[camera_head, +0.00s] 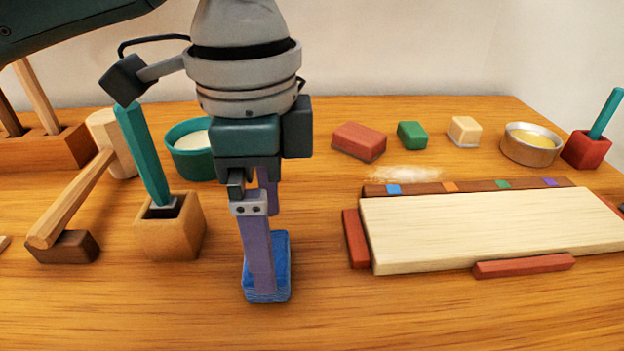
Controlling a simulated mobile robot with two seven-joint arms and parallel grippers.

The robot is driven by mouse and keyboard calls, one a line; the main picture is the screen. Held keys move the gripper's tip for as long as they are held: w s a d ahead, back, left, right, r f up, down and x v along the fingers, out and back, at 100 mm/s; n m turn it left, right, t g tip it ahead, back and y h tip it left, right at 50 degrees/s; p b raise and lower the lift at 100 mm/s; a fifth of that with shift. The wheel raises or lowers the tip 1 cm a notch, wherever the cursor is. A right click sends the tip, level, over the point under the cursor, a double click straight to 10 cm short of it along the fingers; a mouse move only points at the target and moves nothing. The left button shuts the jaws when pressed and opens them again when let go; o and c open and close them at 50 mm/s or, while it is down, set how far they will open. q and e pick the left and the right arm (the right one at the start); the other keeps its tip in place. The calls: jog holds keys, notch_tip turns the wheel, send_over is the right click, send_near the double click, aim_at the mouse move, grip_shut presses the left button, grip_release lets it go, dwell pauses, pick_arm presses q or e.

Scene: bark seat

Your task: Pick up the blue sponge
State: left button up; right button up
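The blue sponge (281,262) stands on the wooden table left of centre, near the front. My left gripper (262,250) comes down over it from above, with its arm entering from the upper left. One purple finger is in front of the sponge and hides much of its near face. The other finger shows only in its upper part, behind, and its tip is hidden by the sponge and the near finger. The fingers are apart with the sponge between them. I cannot tell whether they press on it. My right gripper is not in view.
Left of the gripper are a wooden holder (170,238) with a teal-handled tool, a mallet (72,200) and a teal bowl (185,160). A pale board (480,230) with red-brown strips lies right. Blocks (359,141) and a metal bowl (530,150) are behind. The front table is clear.

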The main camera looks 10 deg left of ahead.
pick_arm(q)
jog(key=f, duration=0.4)
jog(key=shift+a+f+b, duration=0.2)
jog(key=shift+f+b, duration=0.05)
jog(key=shift+b, duration=0.15)
jog(key=shift+c, duration=0.4)
jog(key=c, duration=1)
jog(key=shift+r, duration=0.15)
notch_tip(320, 180, up, 20)
jog(key=p, duration=0.4)
